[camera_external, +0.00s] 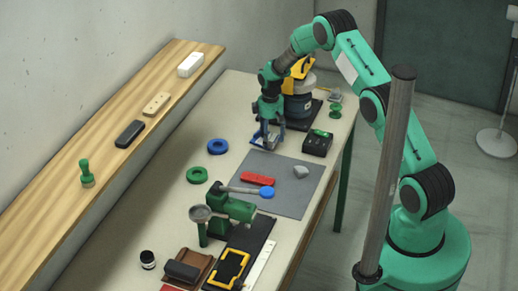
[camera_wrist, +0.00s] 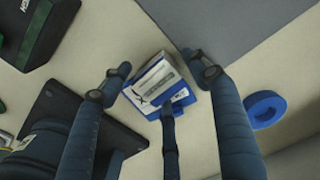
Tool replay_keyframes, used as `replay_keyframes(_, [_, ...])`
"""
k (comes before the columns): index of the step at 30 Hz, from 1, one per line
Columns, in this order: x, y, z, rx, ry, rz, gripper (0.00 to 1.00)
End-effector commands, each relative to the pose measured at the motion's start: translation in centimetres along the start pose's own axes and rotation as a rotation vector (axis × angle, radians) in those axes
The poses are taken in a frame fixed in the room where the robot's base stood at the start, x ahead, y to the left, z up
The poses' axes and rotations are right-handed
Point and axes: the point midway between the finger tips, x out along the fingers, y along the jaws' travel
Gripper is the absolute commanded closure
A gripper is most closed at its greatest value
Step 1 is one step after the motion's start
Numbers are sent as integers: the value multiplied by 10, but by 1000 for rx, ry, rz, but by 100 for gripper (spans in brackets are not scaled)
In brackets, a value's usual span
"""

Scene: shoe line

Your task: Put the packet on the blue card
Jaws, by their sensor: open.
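A white-and-blue packet (camera_wrist: 153,82) lies on the pale bench top in the wrist view, between the fingers of my gripper (camera_wrist: 160,76). Blue shows along its lower right edge; I cannot tell whether this is the packet's own side or the blue card under it. No separate blue card is clear in either view. My gripper is open, with fingers left, right and below the packet and a gap visible at the sides. In the external view my gripper (camera_external: 267,133) points down, low over the bench beyond the grey mat, and mostly hides the packet.
A grey mat (camera_external: 285,200) holds a red item (camera_external: 257,179) and a grey lump (camera_external: 301,171). A blue ring (camera_external: 218,146) and a green ring (camera_external: 197,175) lie left. A black box (camera_external: 317,144) and a dark pot (camera_external: 297,106) stand close by. A green press (camera_external: 230,207) stands nearer.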

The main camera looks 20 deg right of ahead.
Motion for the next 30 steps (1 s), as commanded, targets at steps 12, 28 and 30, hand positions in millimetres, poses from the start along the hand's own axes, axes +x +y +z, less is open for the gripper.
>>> replay_keyframes(12, [-15, 0, 0, 0, 1, 1, 39])
replay_keyframes(28, [-93, 0, -1, 0, 2, 1, 39])
replay_keyframes(30, [-102, 0, 0, 0, 2, 1, 39])
